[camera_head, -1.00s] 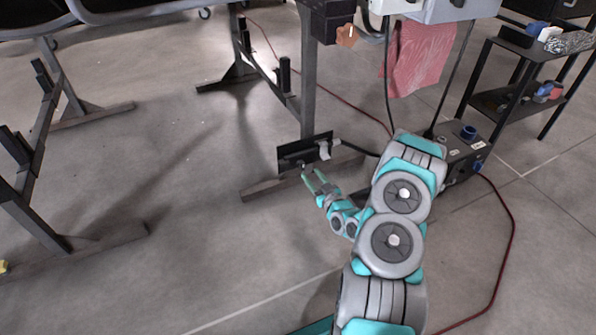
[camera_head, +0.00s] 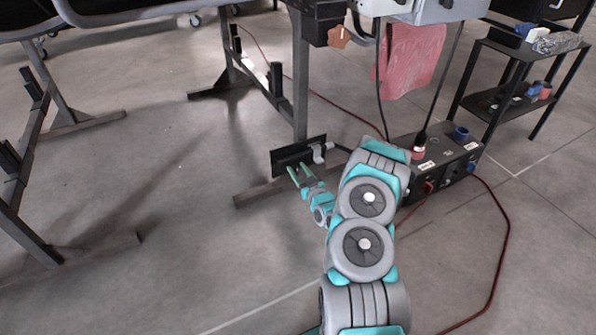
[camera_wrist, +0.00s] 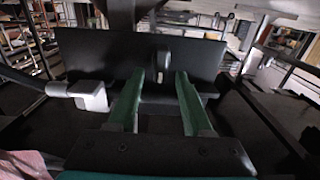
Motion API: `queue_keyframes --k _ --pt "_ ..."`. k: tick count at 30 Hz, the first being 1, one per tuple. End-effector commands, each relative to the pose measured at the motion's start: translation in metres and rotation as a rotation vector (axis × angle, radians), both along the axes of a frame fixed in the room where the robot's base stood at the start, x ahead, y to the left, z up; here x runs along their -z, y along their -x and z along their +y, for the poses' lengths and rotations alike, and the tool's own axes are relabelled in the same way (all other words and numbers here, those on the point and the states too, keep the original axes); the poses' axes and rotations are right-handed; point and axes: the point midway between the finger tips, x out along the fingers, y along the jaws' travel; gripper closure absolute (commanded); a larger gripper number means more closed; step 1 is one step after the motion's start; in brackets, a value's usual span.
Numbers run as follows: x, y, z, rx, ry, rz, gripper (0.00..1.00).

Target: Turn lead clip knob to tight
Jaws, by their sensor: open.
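A black plate (camera_head: 284,161) stands upright at the foot of the dark post. A small grey knob (camera_wrist: 164,60) sticks out of its face in the wrist view; I take it for the lead clip knob. A pale grey plug with a cable (camera_head: 319,153) sits at the plate's right side in the head view, and it shows at left in the wrist view (camera_wrist: 92,97). My gripper (camera_head: 299,172) is open, with two green fingers in front of the plate. In the wrist view its fingertips (camera_wrist: 161,75) lie either side of the knob's line. I cannot tell whether they touch it.
A dark control box (camera_head: 440,158) with cables stands on the floor right of my arm. A metal foot bar (camera_head: 262,192) runs under the plate. A black shelf cart (camera_head: 515,85) stands at upper right. The floor at left is largely open.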

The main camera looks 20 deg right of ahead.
Motion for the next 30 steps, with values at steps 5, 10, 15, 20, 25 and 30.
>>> queue_keyframes --k 5,10,15,20,25,30 --pt "-0.0004 -0.0020 0.0000 0.000 0.000 -0.001 0.50" --pt "-0.0004 -0.0018 0.0000 0.000 0.000 -0.001 0.54" --pt "-0.0005 -0.0017 -0.0001 0.000 0.000 -0.001 0.74" --pt "-0.0004 -0.0016 -0.0001 0.000 0.000 -0.001 0.92" --pt "-0.0004 -0.0016 0.0001 0.000 0.000 -0.001 1.00" --pt "-0.0005 -0.0016 0.0002 0.000 0.000 -0.001 1.00"
